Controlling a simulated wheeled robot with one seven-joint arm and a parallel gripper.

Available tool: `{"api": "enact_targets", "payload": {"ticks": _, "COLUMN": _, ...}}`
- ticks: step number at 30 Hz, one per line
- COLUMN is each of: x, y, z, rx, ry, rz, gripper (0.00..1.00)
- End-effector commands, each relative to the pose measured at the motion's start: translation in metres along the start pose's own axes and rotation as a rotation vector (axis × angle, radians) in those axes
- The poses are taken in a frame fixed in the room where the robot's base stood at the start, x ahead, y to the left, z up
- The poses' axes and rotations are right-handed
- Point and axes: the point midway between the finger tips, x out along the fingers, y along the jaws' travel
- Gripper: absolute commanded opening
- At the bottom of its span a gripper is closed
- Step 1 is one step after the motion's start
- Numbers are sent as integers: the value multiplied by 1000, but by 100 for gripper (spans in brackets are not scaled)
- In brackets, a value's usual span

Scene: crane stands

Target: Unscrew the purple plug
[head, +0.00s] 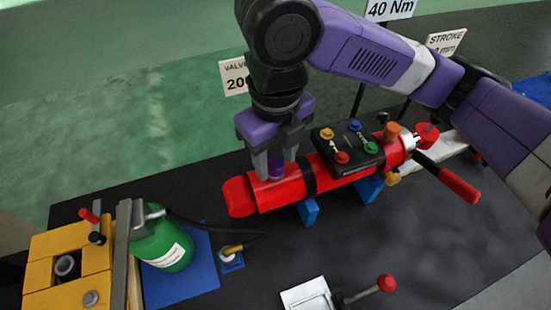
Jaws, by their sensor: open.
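The purple plug (275,165) stands on top of the red cylinder (280,192), near its left end. My gripper (268,163) points down over it, with its fingers on either side of the plug. The jaws are open. The fingers hide part of the plug, and I cannot tell whether they touch it. The red cylinder lies on blue supports (308,212).
A black control box (347,146) with coloured knobs sits on the cylinder right of my gripper. A red-handled lever (458,184) sticks out at right. Signs (234,77) stand behind. A green bottle (163,247) and yellow block (58,240) are at lower left.

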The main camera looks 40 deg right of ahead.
Motion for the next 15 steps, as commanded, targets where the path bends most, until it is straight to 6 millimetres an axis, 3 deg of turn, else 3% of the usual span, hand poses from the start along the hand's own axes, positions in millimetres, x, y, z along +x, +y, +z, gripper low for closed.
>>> {"api": "enact_targets", "payload": {"ticks": 15, "x": -1, "y": 0, "z": 0, "rx": 452, "ry": 1, "rz": 1, "gripper": 46}}
